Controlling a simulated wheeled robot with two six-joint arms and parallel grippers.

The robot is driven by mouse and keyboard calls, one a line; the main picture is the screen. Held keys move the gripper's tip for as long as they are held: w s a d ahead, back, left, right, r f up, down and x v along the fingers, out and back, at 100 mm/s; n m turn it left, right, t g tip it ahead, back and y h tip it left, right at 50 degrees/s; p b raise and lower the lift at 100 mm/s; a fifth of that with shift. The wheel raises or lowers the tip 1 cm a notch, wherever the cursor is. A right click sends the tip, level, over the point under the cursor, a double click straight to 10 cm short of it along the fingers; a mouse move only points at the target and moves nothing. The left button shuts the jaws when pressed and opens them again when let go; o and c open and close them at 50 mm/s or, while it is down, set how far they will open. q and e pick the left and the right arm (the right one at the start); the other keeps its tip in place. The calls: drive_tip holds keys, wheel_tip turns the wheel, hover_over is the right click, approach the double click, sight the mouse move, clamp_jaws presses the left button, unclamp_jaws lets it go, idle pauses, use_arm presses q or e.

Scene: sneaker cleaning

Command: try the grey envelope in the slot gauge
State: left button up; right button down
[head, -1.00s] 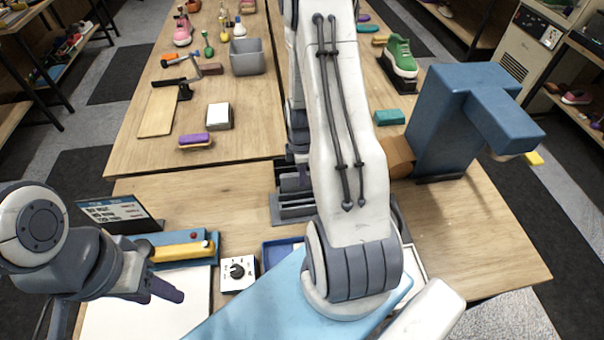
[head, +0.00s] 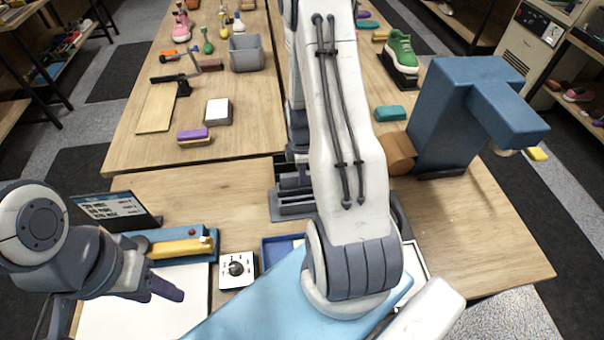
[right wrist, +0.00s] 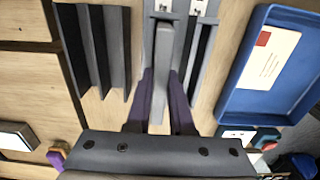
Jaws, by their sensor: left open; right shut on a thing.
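The grey envelope (right wrist: 160,90) shows nearly edge-on as a pale grey strip in the right wrist view. My right gripper (right wrist: 160,104) is shut on it, with a purple finger on each side. The envelope lies along the slot gauge (right wrist: 207,45), a grey piece with dark slots and white labels at its top edge. I cannot tell whether it is inside a slot. In the head view my right arm largely hides this spot. My left gripper (head: 165,290) is open and empty above the white mat (head: 140,318) at the lower left.
A grey slotted rack (right wrist: 95,50) stands left of the envelope. A blue tray (right wrist: 235,95) with a cream, red-stamped envelope (right wrist: 268,55) lies to the right. In the head view, a dial box (head: 237,268), a blue and yellow device (head: 180,247) and a screen (head: 112,207) sit near my left gripper.

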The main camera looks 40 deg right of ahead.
drive_tip(key=shift+f+b, duration=0.45)
drive_tip(key=shift+f, duration=0.15)
drive_tip(key=c, duration=0.7)
unclamp_jaws()
wheel_tip(320, 180, up, 10)
drive_tip(key=shift+r+b, duration=0.25)
drive_tip(key=shift+b, duration=0.55)
drive_tip(key=s+a+r+m, duration=0.1)
drive_tip(key=a+r, duration=0.3)
drive_tip(key=a, duration=0.7)
drive_tip(key=s+a+r+m, duration=0.1)
drive_tip(key=s+a+r, duration=0.15)
drive_tip(key=a, duration=0.75)
drive_tip(key=s+a+r, duration=0.1)
drive_tip(key=s+a, duration=0.2)
drive_tip(key=s, duration=0.1)
drive_tip(key=s+a+r+m, duration=0.1)
drive_tip(key=s+a, duration=0.2)
drive_tip(key=s, duration=0.1)
drive_tip(key=s+a+r+m+y, duration=0.1)
drive_tip(key=s+a+r, duration=0.1)
drive_tip(key=s+a, duration=0.1)
drive_tip(key=shift+s+a+b, duration=0.2)
drive_tip(key=shift+s, duration=0.25)
drive_tip(key=shift+s+a+b, duration=0.2)
drive_tip(key=shift+s, duration=0.25)
